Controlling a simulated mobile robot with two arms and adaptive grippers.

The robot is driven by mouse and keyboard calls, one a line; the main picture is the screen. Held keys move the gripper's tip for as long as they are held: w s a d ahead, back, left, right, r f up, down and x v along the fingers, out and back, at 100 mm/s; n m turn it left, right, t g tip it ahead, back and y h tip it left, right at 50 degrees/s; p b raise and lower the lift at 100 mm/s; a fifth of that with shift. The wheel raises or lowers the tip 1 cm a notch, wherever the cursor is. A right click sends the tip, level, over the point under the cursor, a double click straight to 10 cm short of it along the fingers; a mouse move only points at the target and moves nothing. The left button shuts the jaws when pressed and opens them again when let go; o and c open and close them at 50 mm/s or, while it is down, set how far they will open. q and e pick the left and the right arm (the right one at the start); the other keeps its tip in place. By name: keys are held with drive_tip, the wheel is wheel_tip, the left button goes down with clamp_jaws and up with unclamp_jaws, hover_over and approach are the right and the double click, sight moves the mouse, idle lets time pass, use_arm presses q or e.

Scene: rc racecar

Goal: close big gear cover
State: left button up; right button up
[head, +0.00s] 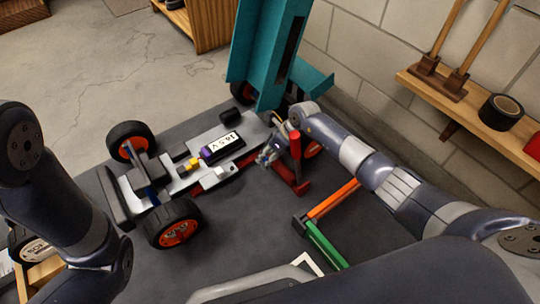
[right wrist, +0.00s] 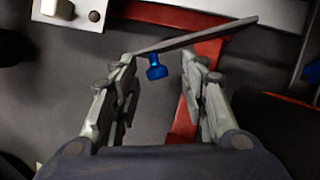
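The RC car (head: 218,150) lies on a dark work surface with its chassis exposed and a labelled battery pack (head: 222,147) on it. My right gripper (head: 268,155) is at the car's right end, beside a red upright post (head: 296,150). In the right wrist view its fingers (right wrist: 160,80) are apart. A thin grey plate seen edge-on (right wrist: 200,36) crosses near the fingertips, and a small blue knob (right wrist: 156,68) shows between them; contact is unclear. I cannot tell which part is the big gear cover. My left gripper is not in view.
A tall teal panel structure (head: 262,50) stands behind the car's right end. Orange (head: 333,199) and green (head: 327,245) bars lie on the right of the work surface. A wall shelf (head: 480,108) holds tape (head: 500,111).

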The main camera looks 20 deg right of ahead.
drive_tip(key=shift+r, duration=0.15)
drive_tip(key=v, duration=1.1)
drive_tip(key=shift+d+r, duration=0.2)
drive_tip(key=shift+r, duration=0.1)
drive_tip(key=shift+s, duration=0.15)
